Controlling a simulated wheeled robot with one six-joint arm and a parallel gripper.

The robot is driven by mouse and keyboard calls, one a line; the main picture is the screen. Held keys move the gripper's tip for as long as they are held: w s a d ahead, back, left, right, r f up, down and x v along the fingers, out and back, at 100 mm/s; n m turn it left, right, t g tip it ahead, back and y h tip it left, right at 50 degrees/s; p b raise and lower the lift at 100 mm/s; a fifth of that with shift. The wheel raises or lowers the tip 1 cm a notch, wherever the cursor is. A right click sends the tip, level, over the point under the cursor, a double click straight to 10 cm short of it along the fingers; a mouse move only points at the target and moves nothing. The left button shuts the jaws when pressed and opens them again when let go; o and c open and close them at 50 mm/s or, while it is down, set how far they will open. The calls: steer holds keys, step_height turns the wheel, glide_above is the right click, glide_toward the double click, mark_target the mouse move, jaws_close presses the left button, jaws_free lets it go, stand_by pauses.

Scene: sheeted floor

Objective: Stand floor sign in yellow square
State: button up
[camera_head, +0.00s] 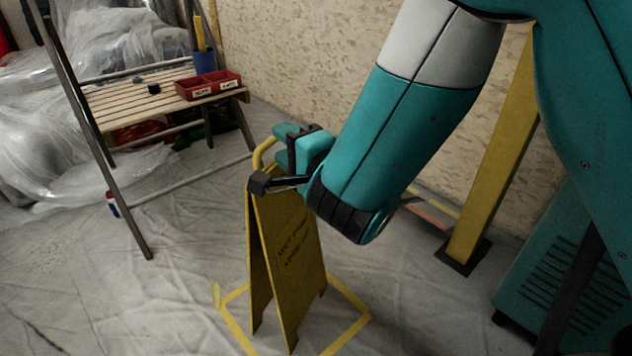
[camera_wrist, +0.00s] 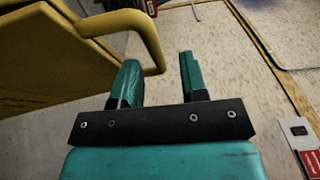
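The yellow floor sign (camera_head: 290,265) stands upright with its two panels spread in the camera_head view. Its feet appear to be inside the yellow square (camera_head: 345,332) taped on the floor; the square's near corner is cut off. My gripper (camera_head: 272,160) is at the top of the sign, by its curved handle (camera_head: 262,152). In the camera_wrist view my gripper (camera_wrist: 158,80) has its fingers apart. The sign's handle (camera_wrist: 148,35) reaches past the left finger, and nothing is clearly clamped. Whether the handle touches that finger cannot be told.
A yellow post (camera_head: 492,160) rises at the right by the wall. Sheeted floor (camera_head: 150,300) is clear at the front left.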

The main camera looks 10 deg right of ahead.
steer(key=b+v, duration=0.8)
steer(key=b, duration=0.2)
steer(key=shift+s+d, duration=0.2)
steer(key=shift+d, duration=0.05)
steer(key=s+d+f+n+g+h, duration=0.4)
steer(key=d+f+n+g, duration=0.1)
steer(key=f+n+g, duration=0.25)
steer(key=s+d+n+g, duration=0.2)
steer(key=s+n+g, duration=0.2)
steer(key=s, duration=0.3)
steer(key=s+d+f+n+g+h, duration=0.1)
steer(key=s+n+g, duration=0.3)
steer(key=s+n, duration=0.3)
steer(key=shift+d+f, duration=0.25)
steer(key=shift+d, duration=0.15)
steer(key=shift+n, duration=0.25)
